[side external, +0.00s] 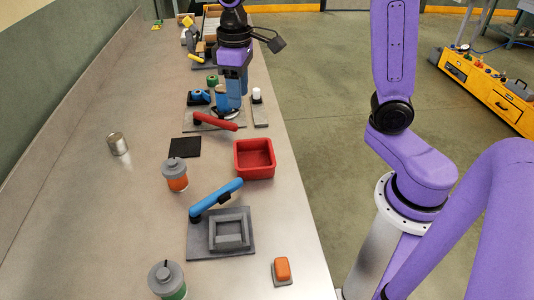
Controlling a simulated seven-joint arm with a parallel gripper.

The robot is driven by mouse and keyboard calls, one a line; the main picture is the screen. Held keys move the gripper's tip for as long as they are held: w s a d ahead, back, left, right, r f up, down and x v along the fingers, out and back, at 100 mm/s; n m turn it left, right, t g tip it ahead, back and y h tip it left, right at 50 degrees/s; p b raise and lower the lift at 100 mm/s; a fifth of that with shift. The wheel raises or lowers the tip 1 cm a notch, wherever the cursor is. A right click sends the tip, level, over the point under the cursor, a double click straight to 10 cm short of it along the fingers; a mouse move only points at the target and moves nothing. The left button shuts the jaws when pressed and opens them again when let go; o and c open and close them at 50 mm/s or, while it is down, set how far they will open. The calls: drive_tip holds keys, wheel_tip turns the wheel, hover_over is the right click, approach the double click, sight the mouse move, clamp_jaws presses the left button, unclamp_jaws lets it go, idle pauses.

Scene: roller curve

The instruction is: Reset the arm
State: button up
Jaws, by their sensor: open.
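My gripper (229,100) is at the end of the purple arm, at the upper middle of the side external view. It points down over the far part of the grey bench (85,205). Its blue fingers are low, just behind the red lever (215,121) and close to the small fixtures there. The fingers are partly overlapped and small in view. I see nothing clearly held between them. I cannot tell if they touch the fixture below.
A red bin (240,162), a blue-handled grey fixture (206,244), lidded jars (175,175), a can (118,144), a black pad (185,148) and an orange block (282,269) stand on the near bench. A white-topped post (256,95) is right of the gripper. The left bench is mostly clear.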

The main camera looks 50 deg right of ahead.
drive_tip(key=s+d+f+n, duration=0.1)
drive_tip(key=s+f+n, duration=0.1)
drive_tip(key=s, duration=1)
drive_tip(key=s+d+f+n, duration=0.1)
drive_tip(key=s+f+n, duration=0.2)
drive_tip(key=s, duration=0.9)
drive_tip(key=shift+s+d+f+n, duration=0.2)
drive_tip(key=shift+s+n, duration=0.15)
drive_tip(key=shift+n, duration=0.75)
